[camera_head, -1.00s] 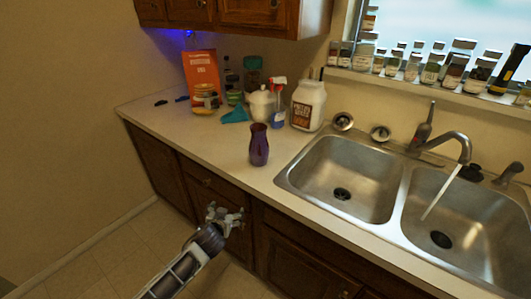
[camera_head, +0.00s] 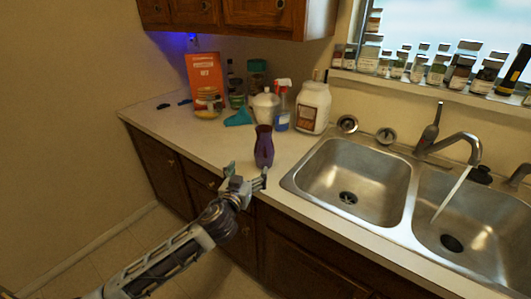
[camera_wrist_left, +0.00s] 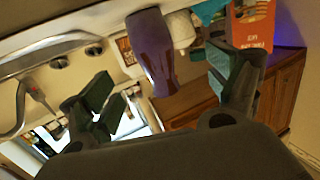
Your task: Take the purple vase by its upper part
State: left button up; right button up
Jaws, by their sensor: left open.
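The purple vase (camera_head: 264,147) stands upright on the counter, left of the sink and close to the counter's front edge. My left gripper (camera_head: 246,178) is open and empty, just in front of the vase at the counter edge. In the left wrist view the vase (camera_wrist_left: 153,48) appears upside down, beyond the two spread fingers (camera_wrist_left: 165,95) and roughly between them. No contact with the vase shows. My right gripper is in neither view.
An orange box (camera_head: 204,78) is farther back. The double sink (camera_head: 352,178) lies to the right.

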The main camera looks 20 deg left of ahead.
aim_at(262, 147)
pick_arm(q)
jog(key=shift+w+d+r+m+t+h, duration=0.2)
jog(key=shift+w+r+t+h, duration=0.1)
jog(key=shift+r, duration=0.4)
jog(key=shift+w+d+r+m+t+h, duration=0.1)
jog(key=shift+w+d+r+t+h, duration=0.15)
jog(key=shift+r, duration=0.4)
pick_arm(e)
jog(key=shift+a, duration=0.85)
pick_arm(q)
jog(key=shift+w+d+p, duration=0.15)
jog(key=shift+w+p, duration=0.35)
jog(key=shift+w, duration=3.7)
jog(key=shift+f, duration=0.1)
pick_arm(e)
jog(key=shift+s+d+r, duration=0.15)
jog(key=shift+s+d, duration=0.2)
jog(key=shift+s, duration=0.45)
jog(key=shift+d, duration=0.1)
